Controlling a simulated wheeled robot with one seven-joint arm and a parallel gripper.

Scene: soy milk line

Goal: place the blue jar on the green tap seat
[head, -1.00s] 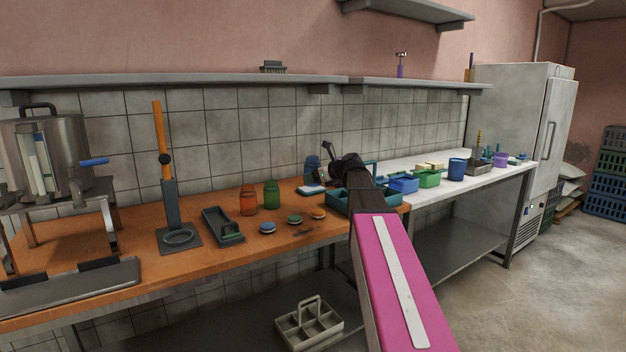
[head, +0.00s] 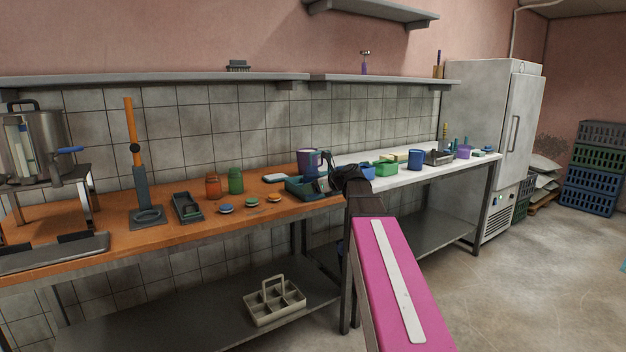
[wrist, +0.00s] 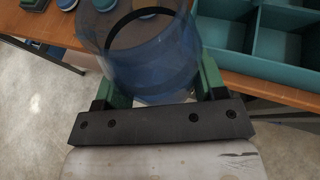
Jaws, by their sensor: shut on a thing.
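In the wrist view, my gripper (wrist: 162,82) is shut on a see-through blue jar (wrist: 150,58), with green fingers on either side of it. The jar is near the bench's front edge, beside a teal divided tray. In the head view, my gripper (head: 322,180) is at the teal tray, and I cannot clearly make out the held jar there. I cannot identify a green tap seat. A steel machine (head: 30,140) with a blue tap handle (head: 70,149) stands at the far left, with a dark tray (head: 55,252) below it.
The orange bench holds an orange-posted stand (head: 134,150), a small dark tray (head: 187,207), an orange jar (head: 213,187), a green jar (head: 236,180) and several lids. A purple container (head: 306,158) stands by the teal tray (head: 296,186). A caddy (head: 275,303) is on the lower shelf.

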